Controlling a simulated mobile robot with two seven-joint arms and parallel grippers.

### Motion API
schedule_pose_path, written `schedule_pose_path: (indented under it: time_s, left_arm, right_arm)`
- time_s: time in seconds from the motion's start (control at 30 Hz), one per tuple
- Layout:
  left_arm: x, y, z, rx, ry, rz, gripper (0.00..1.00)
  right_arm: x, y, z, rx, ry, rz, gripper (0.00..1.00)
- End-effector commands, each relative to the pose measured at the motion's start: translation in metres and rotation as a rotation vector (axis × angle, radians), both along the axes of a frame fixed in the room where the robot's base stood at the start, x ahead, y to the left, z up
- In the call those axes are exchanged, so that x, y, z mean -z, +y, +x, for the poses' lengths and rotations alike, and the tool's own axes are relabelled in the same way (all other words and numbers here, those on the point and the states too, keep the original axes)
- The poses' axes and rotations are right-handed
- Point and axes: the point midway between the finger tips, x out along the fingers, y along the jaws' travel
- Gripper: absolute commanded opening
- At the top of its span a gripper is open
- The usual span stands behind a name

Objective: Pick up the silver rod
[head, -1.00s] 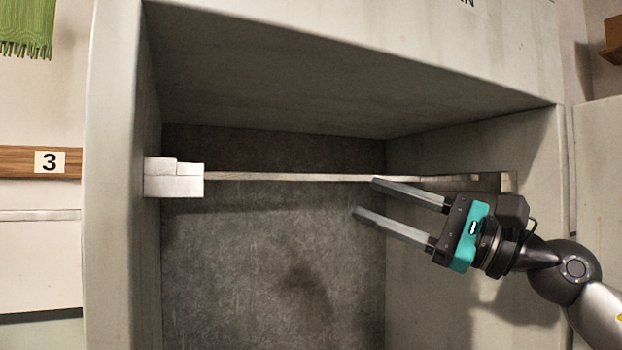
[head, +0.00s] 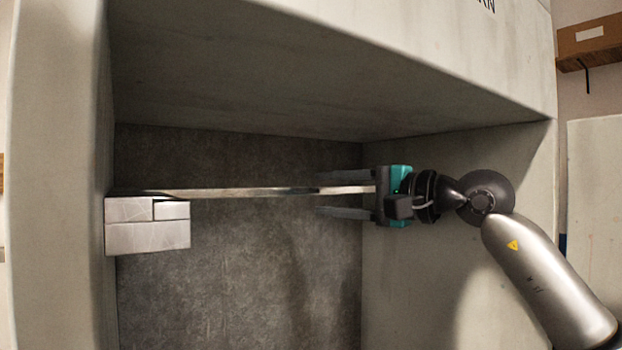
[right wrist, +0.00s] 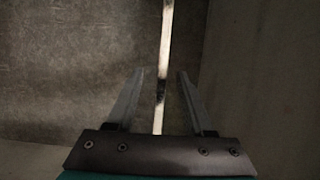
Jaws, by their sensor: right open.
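The silver rod (head: 230,193) runs level across the grey recess in the head view, from the left wall to my right gripper. The right gripper hides its right end there. In the right wrist view the rod (right wrist: 166,35) passes lengthwise between the open fingers (right wrist: 160,72), touching neither visibly. I cannot tell how deep it lies relative to the fingertips. My left gripper is not in view.
A pale stepped block (head: 148,236) sits at the left wall, just below the rod's left end. The recess has a dark back wall (head: 240,290), a ceiling (head: 270,90) and a right side wall (head: 400,290).

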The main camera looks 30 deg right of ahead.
Motion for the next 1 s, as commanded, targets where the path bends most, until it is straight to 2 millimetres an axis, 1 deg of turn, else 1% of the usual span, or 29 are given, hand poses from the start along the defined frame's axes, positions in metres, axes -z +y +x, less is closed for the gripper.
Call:
schedule_pose_path:
  time_s: [0.03, 0.1, 0.33, 0.5, 0.67, 0.77, 0.97, 1.0]
  left_arm:
    - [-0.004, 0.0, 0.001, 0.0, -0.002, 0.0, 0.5]
    - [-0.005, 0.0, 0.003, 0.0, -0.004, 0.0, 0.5]
    - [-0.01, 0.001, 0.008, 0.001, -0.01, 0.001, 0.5]
    - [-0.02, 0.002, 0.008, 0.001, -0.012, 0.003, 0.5]
    - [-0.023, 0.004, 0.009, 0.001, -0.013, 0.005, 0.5]
    - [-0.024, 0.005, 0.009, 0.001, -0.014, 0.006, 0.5]
    - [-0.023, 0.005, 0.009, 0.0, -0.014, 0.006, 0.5]
    - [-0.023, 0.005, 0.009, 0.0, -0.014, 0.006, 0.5]
  right_arm:
    - [-0.002, 0.003, 0.006, -0.002, -0.001, 0.002, 0.53]
    - [-0.001, 0.006, 0.011, -0.002, 0.0, 0.001, 0.53]
    - [-0.002, 0.013, 0.022, -0.002, 0.0, 0.001, 0.53]
    - [-0.006, 0.025, 0.042, -0.004, 0.001, 0.002, 0.53]
    - [-0.005, 0.031, 0.057, -0.001, 0.0, 0.001, 0.53]
    - [-0.004, 0.034, 0.061, -0.001, 0.001, 0.0, 0.53]
    - [-0.003, 0.033, 0.061, -0.001, 0.0, -0.001, 0.53]
    - [-0.003, 0.033, 0.061, -0.001, 0.0, -0.001, 0.5]
